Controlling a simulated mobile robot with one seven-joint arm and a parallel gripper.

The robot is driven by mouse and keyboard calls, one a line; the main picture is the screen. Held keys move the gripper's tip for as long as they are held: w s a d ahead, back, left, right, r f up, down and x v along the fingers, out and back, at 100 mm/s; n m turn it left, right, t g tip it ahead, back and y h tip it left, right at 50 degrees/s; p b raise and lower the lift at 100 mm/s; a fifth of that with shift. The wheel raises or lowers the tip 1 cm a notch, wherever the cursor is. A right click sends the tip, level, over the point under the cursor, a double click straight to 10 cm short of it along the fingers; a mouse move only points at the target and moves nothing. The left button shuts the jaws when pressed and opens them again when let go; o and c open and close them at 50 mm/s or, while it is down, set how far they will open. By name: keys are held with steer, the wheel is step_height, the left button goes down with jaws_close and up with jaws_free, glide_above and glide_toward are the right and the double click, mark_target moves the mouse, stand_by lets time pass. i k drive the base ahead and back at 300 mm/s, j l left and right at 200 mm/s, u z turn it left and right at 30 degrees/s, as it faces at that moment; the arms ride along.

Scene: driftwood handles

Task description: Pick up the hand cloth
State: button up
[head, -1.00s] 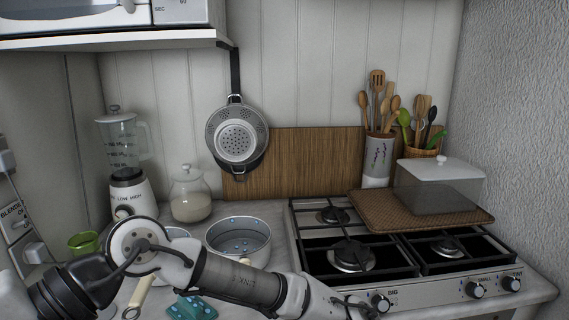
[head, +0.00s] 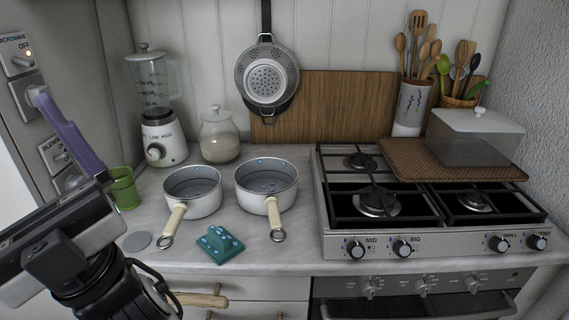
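The hand cloth (head: 220,244) is teal with pale blue spots. It lies folded on the grey counter near its front edge, in front of the two pots. My gripper (head: 66,140) is at the left of the head view, high and close to the camera. One purple finger shows, pointing up and left; the other finger cannot be made out. My gripper is well left of the cloth and apart from it. Nothing is seen held in it.
Two pots, the left (head: 193,192) and the right (head: 266,187), stand behind the cloth with handles pointing forward. A green cup (head: 124,189), blender (head: 160,135) and jar (head: 219,140) stand further left and back. The gas stove (head: 400,217) is on the right.

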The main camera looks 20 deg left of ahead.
mark_target(220, 245)
steer(key=i+j+u, duration=0.1)
steer(key=u, duration=0.25)
steer(key=i+j+u, duration=0.1)
steer(key=j+u, duration=0.25)
steer(key=i+j+u, duration=0.1)
steer(key=u, duration=0.25)
